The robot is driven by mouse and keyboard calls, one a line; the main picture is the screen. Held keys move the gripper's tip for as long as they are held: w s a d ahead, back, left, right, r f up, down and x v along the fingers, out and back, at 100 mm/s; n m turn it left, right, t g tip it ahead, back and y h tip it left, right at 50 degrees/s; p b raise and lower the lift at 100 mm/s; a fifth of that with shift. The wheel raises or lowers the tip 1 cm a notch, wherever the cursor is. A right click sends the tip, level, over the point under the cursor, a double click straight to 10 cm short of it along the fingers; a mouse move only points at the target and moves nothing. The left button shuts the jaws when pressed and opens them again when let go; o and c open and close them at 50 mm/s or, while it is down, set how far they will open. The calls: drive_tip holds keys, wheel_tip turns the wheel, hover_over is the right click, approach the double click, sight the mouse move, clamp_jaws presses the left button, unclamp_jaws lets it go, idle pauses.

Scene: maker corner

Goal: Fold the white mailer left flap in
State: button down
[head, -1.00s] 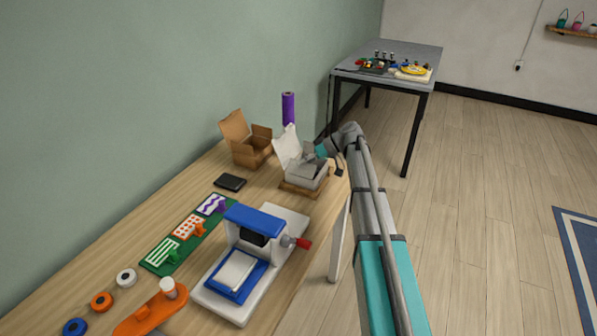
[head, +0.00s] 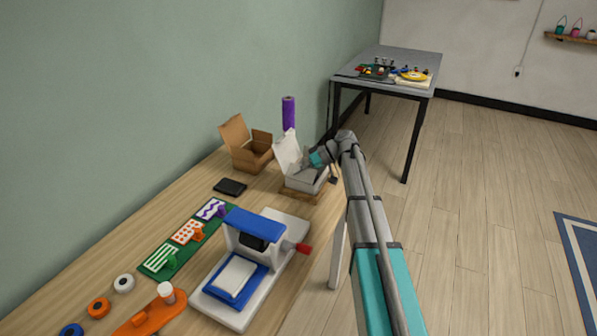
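The white mailer (head: 304,182) sits on a small wooden base (head: 301,194) near the far right edge of the wooden table. Its tall lid (head: 286,151) stands up at the back left. My gripper (head: 309,165) reaches from the right over the mailer's opening, with its teal part at the box's upper right. The fingertips are small and partly lost against the box, so I cannot tell their opening or contact. The left flap cannot be made out clearly behind the gripper.
A brown open box (head: 246,147) stands left of the mailer, and a purple roll (head: 288,113) behind it. A black flat item (head: 230,187), a blue and white press (head: 252,230) and stamp cards (head: 186,232) lie nearer. A grey table (head: 390,62) stands beyond.

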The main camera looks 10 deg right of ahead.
drive_tip(key=shift+f, duration=0.15)
drive_tip(key=shift+w+d+f+m+g+y+b, duration=0.15)
drive_tip(key=shift+w+f+m+g+y+b, duration=0.25)
drive_tip(key=shift+b, duration=0.85)
drive_tip(key=shift+s+r+m+g+y+b, duration=0.15)
drive_tip(key=shift+m+g+y+b, duration=0.2)
drive_tip(key=shift+y+b, duration=0.2)
drive_tip(key=c, duration=0.9)
unclamp_jaws()
drive_tip(key=shift+o, duration=0.2)
drive_tip(key=shift+s+r+h+p, duration=0.1)
drive_tip(key=shift+r+h+p, duration=0.15)
drive_tip(key=shift+p, duration=0.3)
